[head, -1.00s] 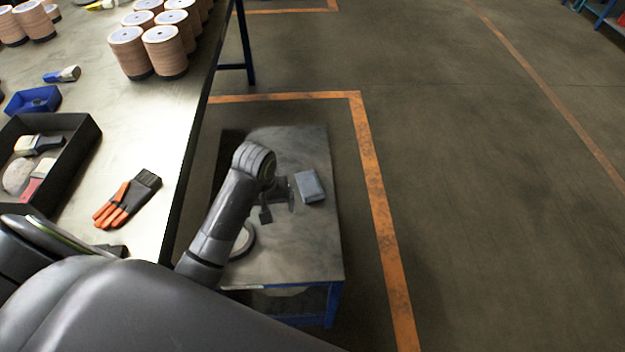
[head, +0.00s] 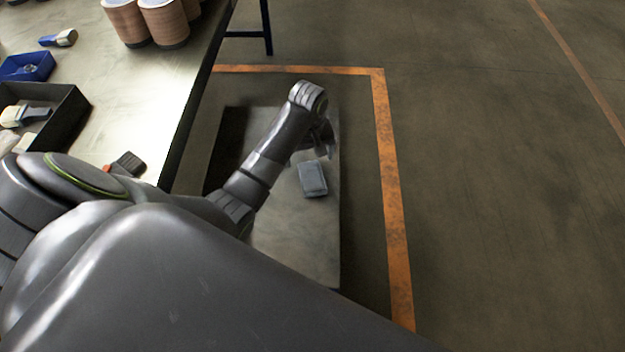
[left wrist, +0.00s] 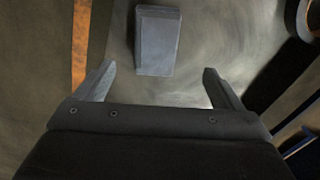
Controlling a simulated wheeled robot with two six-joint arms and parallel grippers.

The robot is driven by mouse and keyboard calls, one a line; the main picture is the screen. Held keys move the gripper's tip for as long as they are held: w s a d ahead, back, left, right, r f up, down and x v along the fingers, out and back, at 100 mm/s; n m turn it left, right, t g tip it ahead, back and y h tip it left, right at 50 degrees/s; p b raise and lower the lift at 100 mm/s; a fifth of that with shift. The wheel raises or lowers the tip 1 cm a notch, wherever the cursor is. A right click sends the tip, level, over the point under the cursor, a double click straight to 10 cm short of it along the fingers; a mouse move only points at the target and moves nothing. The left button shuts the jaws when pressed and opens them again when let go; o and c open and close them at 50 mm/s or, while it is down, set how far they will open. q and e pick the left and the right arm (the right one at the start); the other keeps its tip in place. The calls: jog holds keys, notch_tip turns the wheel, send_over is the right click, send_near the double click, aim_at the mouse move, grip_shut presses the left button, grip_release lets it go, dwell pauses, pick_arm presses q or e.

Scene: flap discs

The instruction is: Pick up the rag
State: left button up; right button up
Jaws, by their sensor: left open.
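The rag, a folded blue-grey block-like cloth (head: 313,179), lies flat on a low grey table (head: 290,235). It also shows in the left wrist view (left wrist: 157,40), at the top middle. My left gripper (head: 318,138) is over the table at the rag's far side in the head view, partly hidden by its own arm. In the left wrist view its two fingers (left wrist: 158,78) are wide apart, with the rag ahead, between their lines, and nothing held. My right gripper is not in view.
A workbench (head: 150,95) on the left holds flap disc stacks (head: 165,22), a blue bin (head: 27,67), a black tray (head: 68,125) and a partly hidden glove (head: 127,163). Orange lines (head: 390,190) mark the floor.

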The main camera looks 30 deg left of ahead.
aim_at(312, 176)
pick_arm(q)
notch_tip(312, 176, down, 3)
jog(key=shift+s+r, duration=0.1)
jog(key=shift+r, duration=0.05)
jog(key=shift+f, duration=0.35)
jog(key=shift+d+f, duration=0.1)
jog(key=shift+f, duration=0.35)
jog(key=f, duration=0.4)
jog(key=shift+w+d, duration=0.2)
jog(key=shift+w, duration=0.1)
jog(key=shift+f, duration=0.2)
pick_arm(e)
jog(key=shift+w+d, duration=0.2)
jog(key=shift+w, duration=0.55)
pick_arm(q)
jog(key=shift+c, duration=0.3)
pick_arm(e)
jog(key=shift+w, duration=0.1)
pick_arm(q)
jog(key=c, duration=1)
